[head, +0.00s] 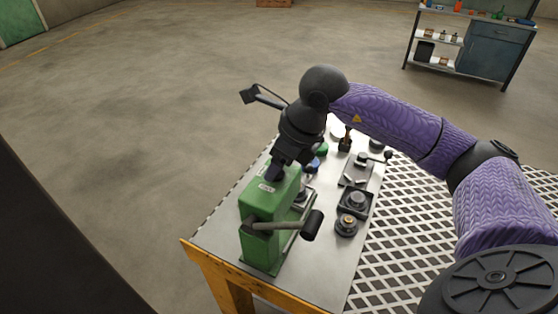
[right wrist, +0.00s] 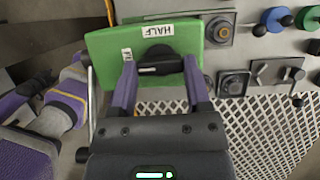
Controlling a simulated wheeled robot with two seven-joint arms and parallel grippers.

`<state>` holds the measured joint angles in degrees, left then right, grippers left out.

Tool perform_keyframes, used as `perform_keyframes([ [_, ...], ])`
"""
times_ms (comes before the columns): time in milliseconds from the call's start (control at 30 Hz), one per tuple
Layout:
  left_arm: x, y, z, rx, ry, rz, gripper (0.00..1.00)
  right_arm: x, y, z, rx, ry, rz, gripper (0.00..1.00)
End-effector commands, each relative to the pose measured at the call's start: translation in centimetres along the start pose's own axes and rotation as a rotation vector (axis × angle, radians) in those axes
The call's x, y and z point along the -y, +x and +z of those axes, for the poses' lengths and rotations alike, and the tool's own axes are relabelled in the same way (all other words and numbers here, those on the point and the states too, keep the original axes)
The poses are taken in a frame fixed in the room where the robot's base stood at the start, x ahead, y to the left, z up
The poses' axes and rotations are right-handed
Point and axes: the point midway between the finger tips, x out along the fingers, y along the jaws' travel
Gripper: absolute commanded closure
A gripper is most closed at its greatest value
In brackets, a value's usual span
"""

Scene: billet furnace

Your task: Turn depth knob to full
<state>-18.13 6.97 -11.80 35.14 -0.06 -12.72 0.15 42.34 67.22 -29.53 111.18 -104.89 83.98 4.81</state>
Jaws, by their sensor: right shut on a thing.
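A green box (head: 258,212) stands upright at the near left end of the table in the head view. On its top is a round black depth knob (right wrist: 158,52) with a raised bar, seen in the right wrist view. A label reading HALF (right wrist: 158,30), upside down, is above the knob there, and a smaller label (right wrist: 126,54) is to its left, partly hidden by a finger. My right gripper (right wrist: 159,76) is shut on the knob's bar from above. In the head view the right gripper (head: 275,171) hides the knob. My left gripper does not show.
A lever with a black handle (head: 312,225) sticks out from the green box's near side. Other knobs and switches, including a square-based black knob (head: 356,202), sit on the pale table top (head: 315,268) to the right. A shelf unit (head: 488,54) stands far right.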

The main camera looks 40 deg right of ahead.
Motion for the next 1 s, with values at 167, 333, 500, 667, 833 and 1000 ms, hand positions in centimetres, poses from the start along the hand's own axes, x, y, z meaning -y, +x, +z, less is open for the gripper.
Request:
perform_keyframes([
  [167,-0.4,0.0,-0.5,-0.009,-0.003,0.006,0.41,0.0,-0.1,0.1,0.003,-0.001,-0.002,0.97],
  [333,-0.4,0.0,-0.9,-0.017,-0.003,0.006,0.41,0.0,-0.1,0.1,0.003,-0.001,-0.002,0.17],
  [500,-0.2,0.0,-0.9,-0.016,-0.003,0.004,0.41,0.0,-0.1,0.0,0.002,0.000,-0.001,0.03],
  [667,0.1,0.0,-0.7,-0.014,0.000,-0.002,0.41,0.0,-0.1,0.0,0.001,0.000,-0.001,0.03],
  [833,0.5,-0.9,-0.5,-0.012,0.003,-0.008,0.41,0.1,-3.1,0.1,0.003,0.000,-0.006,0.03],
  [1000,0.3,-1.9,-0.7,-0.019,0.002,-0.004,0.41,0.1,-7.5,0.1,0.003,0.001,-0.006,0.03],
])
